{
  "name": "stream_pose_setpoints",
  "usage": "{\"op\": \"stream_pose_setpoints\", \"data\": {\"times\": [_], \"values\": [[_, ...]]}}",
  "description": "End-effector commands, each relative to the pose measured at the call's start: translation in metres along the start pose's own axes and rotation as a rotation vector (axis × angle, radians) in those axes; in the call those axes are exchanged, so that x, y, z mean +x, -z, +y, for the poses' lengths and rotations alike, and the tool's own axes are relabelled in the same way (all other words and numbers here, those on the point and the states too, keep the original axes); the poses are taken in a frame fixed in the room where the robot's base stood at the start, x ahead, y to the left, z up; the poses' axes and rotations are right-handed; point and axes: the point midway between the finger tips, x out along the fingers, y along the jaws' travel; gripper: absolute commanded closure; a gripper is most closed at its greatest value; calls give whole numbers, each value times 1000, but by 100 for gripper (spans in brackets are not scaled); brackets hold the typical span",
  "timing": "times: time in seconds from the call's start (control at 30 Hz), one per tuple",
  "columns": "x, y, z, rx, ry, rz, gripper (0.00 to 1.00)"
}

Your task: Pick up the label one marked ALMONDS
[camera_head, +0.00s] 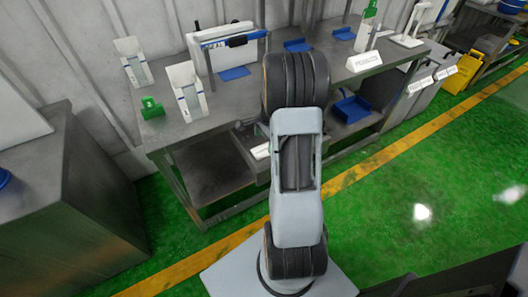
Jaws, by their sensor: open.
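A white label (365,61) with dark lettering stands on the steel table to the right of my arm. Its print is too small to read surely, and it looks more like PEANUTS than ALMONDS. Two more white labels, one on the left (420,85) and one on the right (445,72), are on the fronts of grey bins further right, with unreadable print. A small white piece (261,151) lies in an open drawer, partly hidden by my arm; I cannot tell whether it is a label. My arm fills the middle of the view, and my gripper is not visible.
The steel table (205,128) holds white holders (187,92), a green item (151,107) and blue scoops or trays (234,73). A blue tray (352,108) sits on the lower shelf. A steel cabinet (75,205) stands left. Green floor is clear at right.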

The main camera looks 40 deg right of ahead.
Motion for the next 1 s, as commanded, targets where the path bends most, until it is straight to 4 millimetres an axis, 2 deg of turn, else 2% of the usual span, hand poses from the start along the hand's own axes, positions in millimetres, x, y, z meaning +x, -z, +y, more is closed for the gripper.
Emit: {"op": "stream_pose_setpoints", "data": {"times": [0.43, 0.77, 1.0], "values": [[48, -1, -3, 0, -3, -2, 6], [53, -1, -4, -1, 0, 0, 6], [53, -1, -3, -1, 0, 0, 27]]}}
